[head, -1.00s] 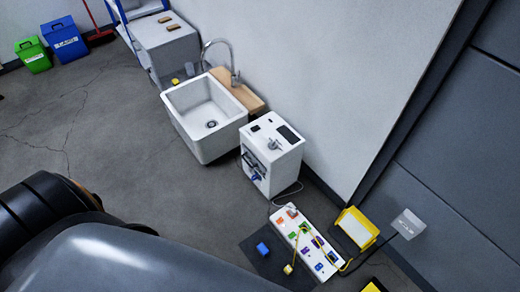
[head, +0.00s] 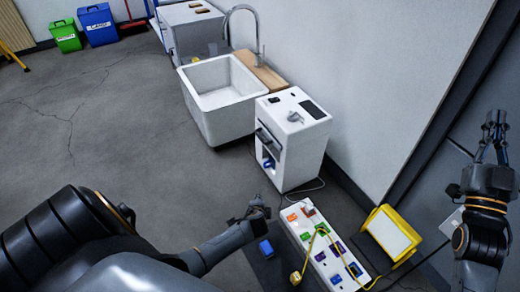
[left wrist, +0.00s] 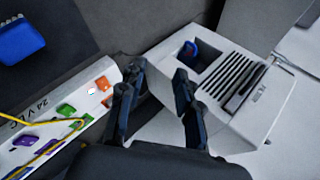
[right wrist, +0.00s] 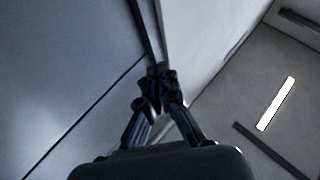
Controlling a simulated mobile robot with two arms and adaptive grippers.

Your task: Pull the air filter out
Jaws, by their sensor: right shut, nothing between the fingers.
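A white box-shaped unit (head: 300,150) stands on the floor by the wall. Its front has dark slots (left wrist: 240,78) and an opening with a blue part (left wrist: 187,52) inside. I cannot tell for sure which part is the air filter. My left gripper (left wrist: 160,72) is open and empty, its fingers pointing toward the unit; in the head view it is low, in front of the unit (head: 260,206). My right gripper (head: 495,122) is raised at the right, well away from the unit; its fingers (right wrist: 160,78) are shut and empty.
A white power strip (head: 320,245) with coloured pieces and a yellow cord lies in front of the unit. A blue block (head: 266,248) lies on a dark mat beside it. A yellow-framed box (head: 390,235) and a sink (head: 222,100) stand nearby.

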